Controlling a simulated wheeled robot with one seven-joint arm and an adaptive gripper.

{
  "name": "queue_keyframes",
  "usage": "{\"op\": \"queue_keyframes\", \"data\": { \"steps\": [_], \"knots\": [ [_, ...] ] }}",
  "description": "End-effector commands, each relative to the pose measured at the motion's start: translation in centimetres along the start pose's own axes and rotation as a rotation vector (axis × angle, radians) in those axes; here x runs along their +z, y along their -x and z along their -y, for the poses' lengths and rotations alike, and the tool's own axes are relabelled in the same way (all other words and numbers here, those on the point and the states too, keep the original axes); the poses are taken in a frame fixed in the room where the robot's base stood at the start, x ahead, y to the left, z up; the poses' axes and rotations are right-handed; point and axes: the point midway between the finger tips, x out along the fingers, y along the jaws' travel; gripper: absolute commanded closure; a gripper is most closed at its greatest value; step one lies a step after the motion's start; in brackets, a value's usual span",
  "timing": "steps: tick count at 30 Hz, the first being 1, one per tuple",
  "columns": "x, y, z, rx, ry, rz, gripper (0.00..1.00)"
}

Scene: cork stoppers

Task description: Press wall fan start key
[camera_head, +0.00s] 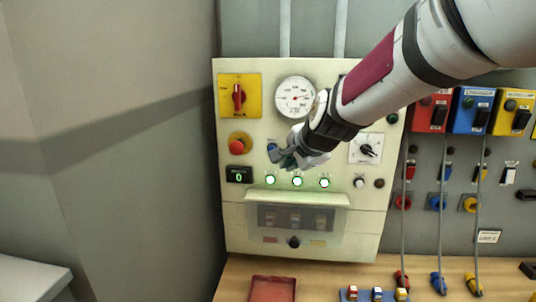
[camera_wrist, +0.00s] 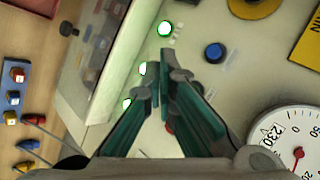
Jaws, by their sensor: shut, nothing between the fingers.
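The cream control panel (camera_head: 230,215) stands at the back of the bench. No key labelled for the wall fan can be read. A blue round button (camera_wrist: 214,53) shows in the wrist view, clear of the fingers; in the head view it sits (camera_head: 272,147) just left of my gripper. My gripper (camera_head: 287,161) is in front of the panel, above the row of lit green lamps (camera_head: 297,181). In the wrist view my gripper (camera_wrist: 163,68) is shut and empty, its green fingers together. A reddish round part (camera_wrist: 170,126) is mostly hidden behind the fingers. Contact with the panel cannot be told.
The panel also carries a red rotary switch (camera_head: 239,97), a dial gauge (camera_head: 295,97), a red mushroom button (camera_head: 237,146) and a display reading 0 (camera_head: 238,175). Coloured boxes (camera_head: 472,110) with cables hang at right. A red tray (camera_head: 272,289) lies on the bench.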

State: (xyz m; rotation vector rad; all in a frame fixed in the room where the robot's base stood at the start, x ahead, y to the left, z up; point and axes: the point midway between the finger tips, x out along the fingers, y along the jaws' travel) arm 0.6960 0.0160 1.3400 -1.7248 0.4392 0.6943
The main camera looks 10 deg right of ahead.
Motion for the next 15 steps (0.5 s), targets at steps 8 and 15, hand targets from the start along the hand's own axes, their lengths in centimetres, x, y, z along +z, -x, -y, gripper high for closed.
{"op": "queue_keyframes", "data": {
  "steps": [8,15],
  "knots": [
    [-2.0,-2.9,1.9,-0.002,-0.001,-0.002,1.00],
    [-2.8,-3.9,2.8,-0.001,0.000,-0.001,1.00]
  ]
}}
